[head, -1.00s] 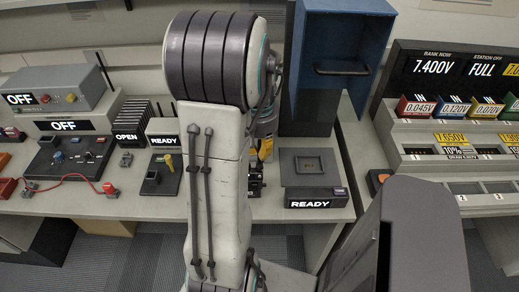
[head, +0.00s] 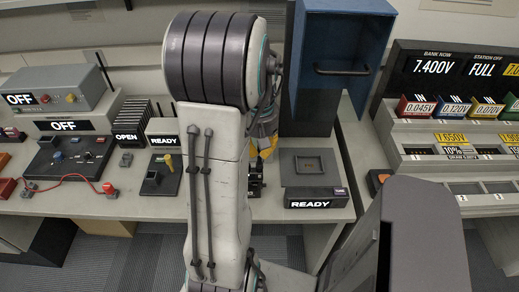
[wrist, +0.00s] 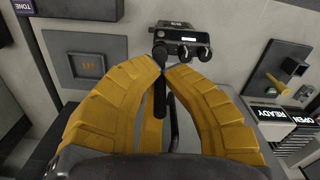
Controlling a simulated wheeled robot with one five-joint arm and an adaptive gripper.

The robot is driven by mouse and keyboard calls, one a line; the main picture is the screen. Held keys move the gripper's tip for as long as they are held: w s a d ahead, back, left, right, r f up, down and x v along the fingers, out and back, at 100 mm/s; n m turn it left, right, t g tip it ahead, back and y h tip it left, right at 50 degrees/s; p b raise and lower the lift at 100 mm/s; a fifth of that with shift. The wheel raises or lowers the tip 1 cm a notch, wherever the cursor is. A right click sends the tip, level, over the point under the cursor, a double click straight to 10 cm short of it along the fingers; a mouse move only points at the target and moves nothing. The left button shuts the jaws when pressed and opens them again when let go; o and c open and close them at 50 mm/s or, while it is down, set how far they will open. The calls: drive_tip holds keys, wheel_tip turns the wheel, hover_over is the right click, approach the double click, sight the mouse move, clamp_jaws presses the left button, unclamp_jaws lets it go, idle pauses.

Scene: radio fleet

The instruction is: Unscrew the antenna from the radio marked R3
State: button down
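A dark handheld radio (wrist: 187,42) with two knobs stands beyond my fingertips in the wrist view. It has a small white label, too small to read surely. A black rod-like antenna (wrist: 159,97) runs from the radio's side toward the camera, between or against my yellow fingers. My gripper (wrist: 167,69) has its tips close together around the antenna's line. I cannot tell whether they press on it. In the head view my arm mostly hides the radio (head: 256,180), and my yellow fingers (head: 268,148) show just above it.
A grey tray with a square recess (head: 307,162) lies right of the radio, behind a READY sign (head: 316,198). A blue cabinet (head: 343,60) stands behind. Left are a black block with a yellow knob (head: 161,175) and another READY sign (head: 163,139). A battery rack (head: 455,120) is at right.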

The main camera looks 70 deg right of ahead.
drive_tip(key=shift+n, duration=2.3)
drive_tip(key=c, duration=1.3)
unclamp_jaws()
drive_tip(key=shift+c, duration=0.2)
